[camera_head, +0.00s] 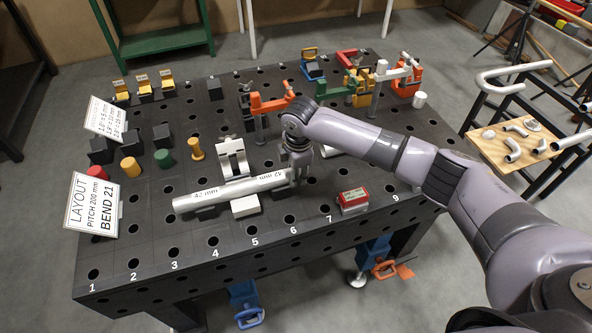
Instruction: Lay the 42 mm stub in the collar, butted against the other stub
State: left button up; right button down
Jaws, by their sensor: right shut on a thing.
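A silver tube line (232,188) lies low across the black table, with "42 mm" lettering near both its left and right parts. It looks like two stubs in line; the seam is too small to make out, so I cannot tell whether they touch. A pale collar (232,158) stands open behind the middle of the line, and a white block (246,206) shows in front of it. My right gripper (299,176) points down and is shut on the right-hand stub (268,180) near its right end; its fingers partly hide that end. My left gripper is not in view.
A red box (353,201) sits right of the tube. An orange clamp (268,103) and several others stand behind. The table's front strip is clear.

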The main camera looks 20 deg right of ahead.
jog(key=shift+a, duration=0.1)
jog(key=c, duration=1)
grip_release()
jog(key=shift+c, duration=0.2)
jog(key=shift+r, duration=0.1)
